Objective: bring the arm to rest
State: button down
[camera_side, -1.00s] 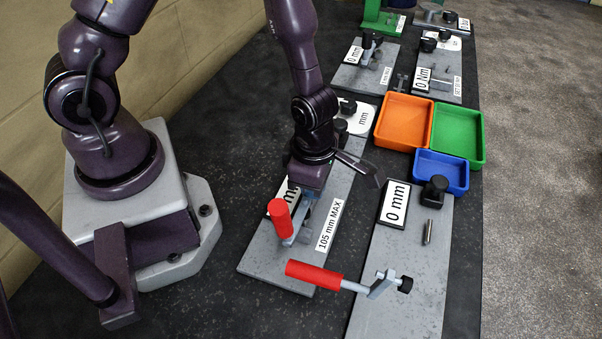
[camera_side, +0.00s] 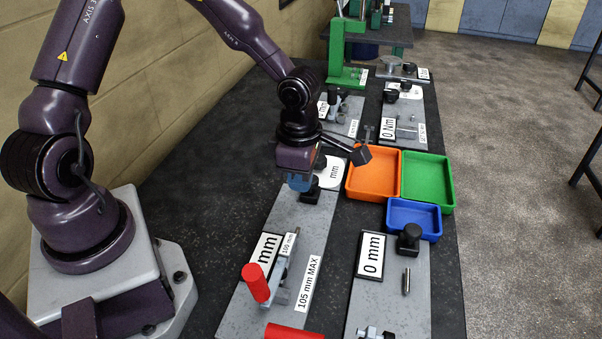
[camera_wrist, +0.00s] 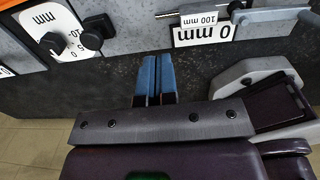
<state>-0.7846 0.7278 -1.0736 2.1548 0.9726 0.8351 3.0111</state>
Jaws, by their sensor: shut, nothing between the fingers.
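My gripper (camera_side: 300,184) hangs from my arm above the far part of the grey plate marked 105 mm MAX (camera_side: 294,235). Its blue fingers point down. In the wrist view the fingers (camera_wrist: 155,62) lie side by side, closed and empty. The trolley jack (camera_side: 275,282) with a red grip (camera_side: 256,283) stands on the near part of that plate, apart from my gripper. The plate's mm display (camera_side: 265,248) is partly cut by the jack; the wrist view shows its display reading 0 mm (camera_wrist: 204,33).
Orange (camera_side: 373,175), green (camera_side: 427,181) and blue (camera_side: 413,216) trays sit to the right. A second plate with a 0 mm display (camera_side: 370,254) lies nearer. Another red handle (camera_side: 292,333) is cut off at the bottom. A green press (camera_side: 338,50) stands farther back.

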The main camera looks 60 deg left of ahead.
jog(key=shift+w+a+r, duration=0.15)
jog(key=shift+w+a, duration=0.05)
jog(key=shift+w, duration=0.05)
